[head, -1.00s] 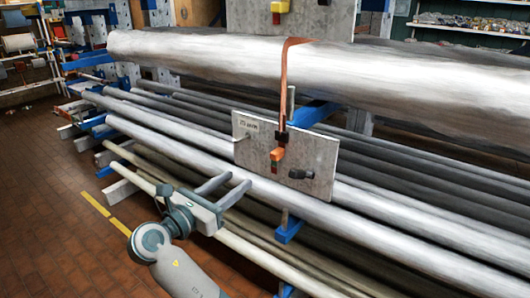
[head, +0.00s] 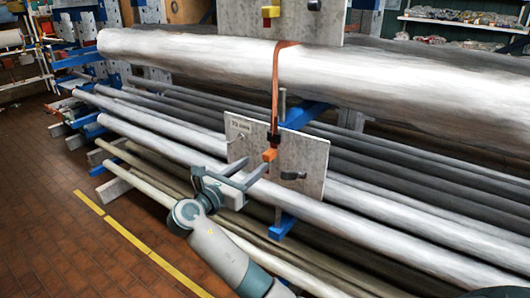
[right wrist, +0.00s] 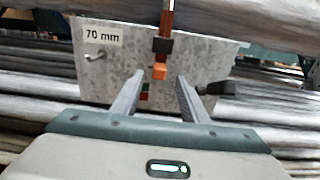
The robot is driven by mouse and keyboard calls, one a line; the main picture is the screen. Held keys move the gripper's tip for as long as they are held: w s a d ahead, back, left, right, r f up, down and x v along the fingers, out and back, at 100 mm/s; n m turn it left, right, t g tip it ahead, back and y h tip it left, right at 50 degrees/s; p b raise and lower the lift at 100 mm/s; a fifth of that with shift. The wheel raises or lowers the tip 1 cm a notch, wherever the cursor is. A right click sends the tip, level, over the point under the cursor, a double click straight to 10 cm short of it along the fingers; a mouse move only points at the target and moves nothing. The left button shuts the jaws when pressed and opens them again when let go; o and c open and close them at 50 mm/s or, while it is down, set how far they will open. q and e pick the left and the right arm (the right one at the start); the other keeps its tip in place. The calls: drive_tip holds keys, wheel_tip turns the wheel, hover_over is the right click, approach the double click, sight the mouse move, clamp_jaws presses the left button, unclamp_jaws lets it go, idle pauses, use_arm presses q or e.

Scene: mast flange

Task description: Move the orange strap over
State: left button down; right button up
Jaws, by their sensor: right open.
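The orange strap (head: 276,85) hangs over the front of the large upper pipe. It runs down through a dark buckle to a bright orange end block (head: 269,155) in front of a grey metal plate (head: 308,160). In the right wrist view the strap (right wrist: 167,18) and its orange block (right wrist: 159,71) hang in front of the plate marked "70 mm" (right wrist: 210,55). My right gripper (head: 254,168) is open, its two fingers pointing at the plate, with the block close to the fingertips. In the right wrist view the block appears between the fingers (right wrist: 160,82); I see no grip on it. My left gripper is out of view.
A dark knob (head: 293,175) sticks out of the plate right of the strap. A metal hook (right wrist: 95,56) is at the plate's left. An upper plate (head: 235,20) carries a yellow and red piece (head: 270,13). Long pipes (head: 400,215) fill the rack; brick floor (head: 60,230) is clear at left.

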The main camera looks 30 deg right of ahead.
sight(265, 156)
drive_tip(key=p+x, duration=0.1)
drive_tip(key=x, duration=0.6)
drive_tip(key=shift+p, duration=0.35)
